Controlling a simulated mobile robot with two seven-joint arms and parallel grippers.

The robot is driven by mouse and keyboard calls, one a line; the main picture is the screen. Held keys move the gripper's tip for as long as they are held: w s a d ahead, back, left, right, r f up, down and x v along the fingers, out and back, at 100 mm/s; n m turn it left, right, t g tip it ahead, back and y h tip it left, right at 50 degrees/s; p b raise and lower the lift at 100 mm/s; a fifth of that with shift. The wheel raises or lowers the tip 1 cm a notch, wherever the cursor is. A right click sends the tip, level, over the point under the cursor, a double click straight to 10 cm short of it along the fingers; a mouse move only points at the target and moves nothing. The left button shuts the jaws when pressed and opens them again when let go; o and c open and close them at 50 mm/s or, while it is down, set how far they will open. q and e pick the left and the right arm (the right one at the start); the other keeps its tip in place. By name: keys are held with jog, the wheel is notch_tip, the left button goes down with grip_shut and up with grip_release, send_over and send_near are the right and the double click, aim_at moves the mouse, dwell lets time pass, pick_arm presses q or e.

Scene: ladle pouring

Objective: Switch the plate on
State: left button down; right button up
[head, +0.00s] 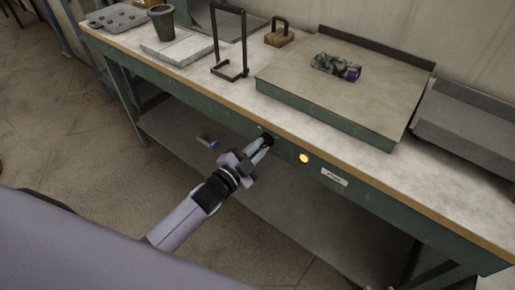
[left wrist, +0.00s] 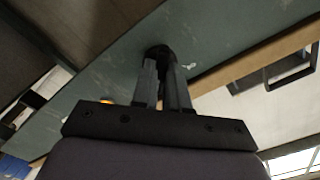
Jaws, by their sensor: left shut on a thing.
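The plate (head: 340,95) is a broad, flat grey-topped slab with a green front side, lying on the workbench. A black knob (head: 268,137) sits on the bench's green front panel below the plate's left front corner. My left gripper (head: 265,143) is shut on this knob. In the left wrist view the knob (left wrist: 158,50) shows between the fingertips, which partly hide it. An orange light (head: 304,158) glows on the panel to the right of the knob; it also shows in the left wrist view (left wrist: 106,102). My right gripper is not in view.
A dark multicoloured block (head: 336,67) lies on the plate. A black wire frame (head: 230,45), a dark cup (head: 162,22) and a brown padlock-shaped block (head: 279,35) stand on the bench. A grey trough (head: 468,125) is at the right. A lower shelf (head: 190,135) runs beneath.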

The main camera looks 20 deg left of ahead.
pick_arm(q)
jog(key=shift+f, duration=0.1)
jog(key=c, duration=1.1)
grip_release()
jog(key=shift+c, duration=0.2)
jog(key=v, duration=0.7)
jog(key=shift+s, duration=0.1)
jog(key=s+a+f+n+g+y+p, duration=0.1)
jog(key=s+f+n+g+y, duration=0.1)
jog(key=s+n, duration=0.3)
jog(key=s+a+f+n+g+y+p, duration=0.1)
jog(key=s+f+n+g, duration=0.3)
jog(key=s, duration=0.8)
jog(key=shift+s+f+n+g+y+p, duration=0.3)
jog(key=shift+n+y+p, duration=0.2)
jog(key=shift+n, duration=0.4)
